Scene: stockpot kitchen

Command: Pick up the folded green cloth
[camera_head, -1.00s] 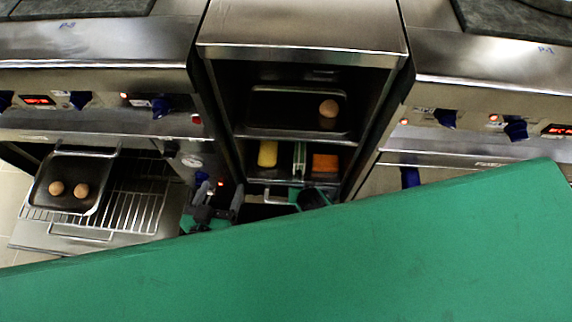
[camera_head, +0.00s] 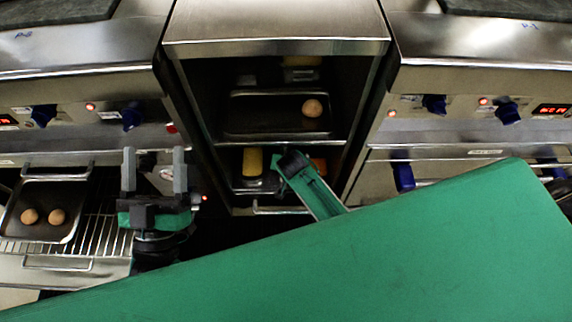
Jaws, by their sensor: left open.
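My left gripper (camera_head: 154,158) is at the left in the head view, its two grey fingers upright and spread apart with nothing between them. It is over the right side of the wire rack, well left of the open cabinet. I cannot make out a folded green cloth. One of my own green arm parts crosses the cabinet's lower shelf and hides its middle. A yellow item (camera_head: 253,162) shows left of that part, and an orange item (camera_head: 319,165) shows partly behind it. My right gripper does not show.
A dark tray (camera_head: 240,128) with one egg (camera_head: 312,108) is on the cabinet's upper shelf. A tray (camera_head: 14,226) with two eggs stands on the wire rack (camera_head: 104,222) at the left. Ovens with blue knobs (camera_head: 132,116) flank the cabinet. A large green surface fills the foreground.

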